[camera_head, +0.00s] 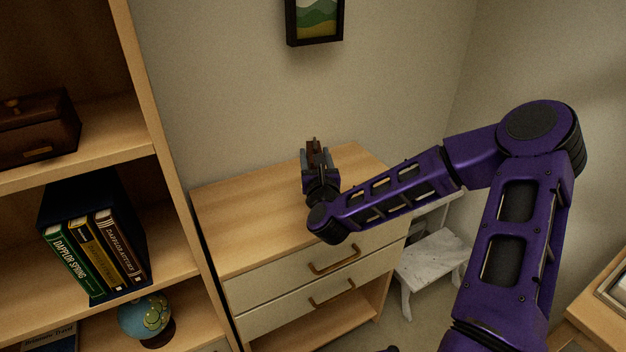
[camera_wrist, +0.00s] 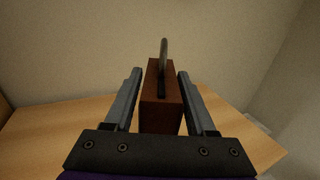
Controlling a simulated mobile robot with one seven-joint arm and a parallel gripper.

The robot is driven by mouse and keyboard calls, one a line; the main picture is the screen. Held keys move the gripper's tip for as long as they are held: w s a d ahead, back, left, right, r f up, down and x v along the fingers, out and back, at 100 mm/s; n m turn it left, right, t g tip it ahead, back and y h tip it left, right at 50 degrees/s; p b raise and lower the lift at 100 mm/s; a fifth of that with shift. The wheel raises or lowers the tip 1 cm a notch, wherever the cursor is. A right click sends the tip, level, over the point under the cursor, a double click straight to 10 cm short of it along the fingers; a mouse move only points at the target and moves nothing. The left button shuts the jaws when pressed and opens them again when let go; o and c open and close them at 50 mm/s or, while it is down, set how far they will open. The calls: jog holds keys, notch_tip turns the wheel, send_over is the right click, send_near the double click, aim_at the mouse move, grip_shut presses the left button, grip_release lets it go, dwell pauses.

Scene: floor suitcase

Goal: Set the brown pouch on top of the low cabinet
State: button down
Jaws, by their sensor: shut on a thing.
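The brown pouch (camera_wrist: 162,112), a box-like dark brown thing with a thin loop standing up at its far end, is between my two fingers in the wrist view. My gripper (camera_wrist: 160,88) is shut on it. In the head view the pouch (camera_head: 314,146) shows small at the tip of my gripper (camera_head: 317,158), partly hidden by the fingers. Both are over the back part of the low cabinet (camera_head: 245,215), whose light wood top also shows in the wrist view (camera_wrist: 60,125). I cannot tell whether the pouch touches the top.
The cabinet top is otherwise bare where it shows. A tall bookshelf (camera_head: 172,165) with books (camera_head: 95,250) and a globe (camera_head: 146,317) stands left. A white stool (camera_head: 432,262) is to the right. A framed picture (camera_head: 315,20) hangs on the wall behind.

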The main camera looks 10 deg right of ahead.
jog(key=shift+f+b, duration=0.4)
jog(key=shift+f, duration=1.9)
jog(key=shift+f, duration=0.2)
jog(key=shift+c, duration=1.1)
grip_release()
jog(key=shift+r, duration=0.15)
jog(key=shift+s, duration=0.15)
jog(key=s+p, duration=0.2)
jog(key=s, duration=0.9)
jog(key=shift+s+a+p, duration=0.35)
jog(key=shift+a, duration=0.1)
